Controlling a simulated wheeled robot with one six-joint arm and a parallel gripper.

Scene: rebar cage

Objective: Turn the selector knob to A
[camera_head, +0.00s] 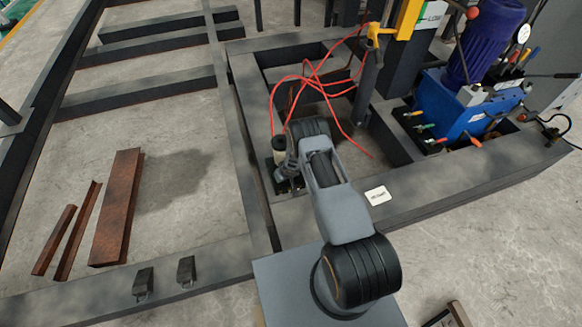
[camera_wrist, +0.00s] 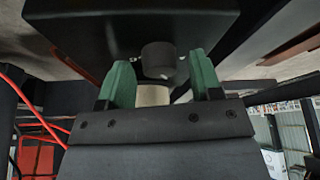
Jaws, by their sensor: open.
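In the wrist view a dark round knob (camera_wrist: 158,58), likely the selector knob, juts from the face of a black box (camera_wrist: 90,22). My gripper (camera_wrist: 163,78) is open, with its two green fingers on either side of the knob and visible gaps to it. A pale cylinder (camera_wrist: 153,95) shows behind the knob between the fingers. No A mark or pointer on the knob can be made out. In the head view my arm reaches down inside the dark steel frame, and my forearm and wrist hide the knob.
Red hoses (camera_head: 318,85) loop over the frame close to my wrist. A blue hydraulic unit (camera_head: 455,105) with small levers stands to the right. A white label (camera_head: 378,195) lies on the dark frame beam (camera_head: 440,195). Rusty steel pieces (camera_head: 117,205) lie on the floor at left.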

